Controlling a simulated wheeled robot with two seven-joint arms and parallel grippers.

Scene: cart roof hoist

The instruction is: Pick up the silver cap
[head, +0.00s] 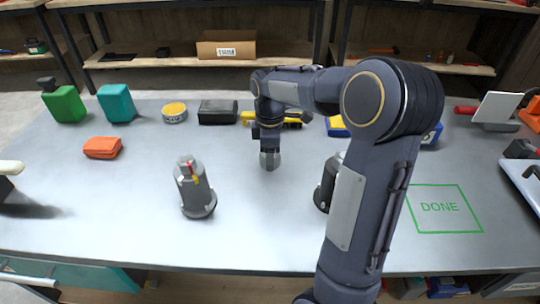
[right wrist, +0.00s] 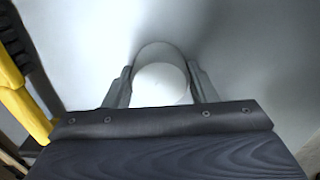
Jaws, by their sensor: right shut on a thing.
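My right gripper (head: 269,162) points down at the middle of the grey table. In the right wrist view its two fingers (right wrist: 161,88) stand on either side of the silver cap (right wrist: 160,84), a pale round piece, and are shut on it. In the head view the cap is mostly hidden by the fingers, at table level or close to it; I cannot tell whether it touches the table. My left gripper is not in view.
A dark cylinder with red and yellow marks (head: 193,190) stands left of the gripper. Another dark cylinder (head: 325,185) is partly behind my right arm. A green DONE square (head: 440,207) is at right. Yellow tools (head: 257,118), a black box (head: 218,112) and a tin (head: 174,112) line the back.

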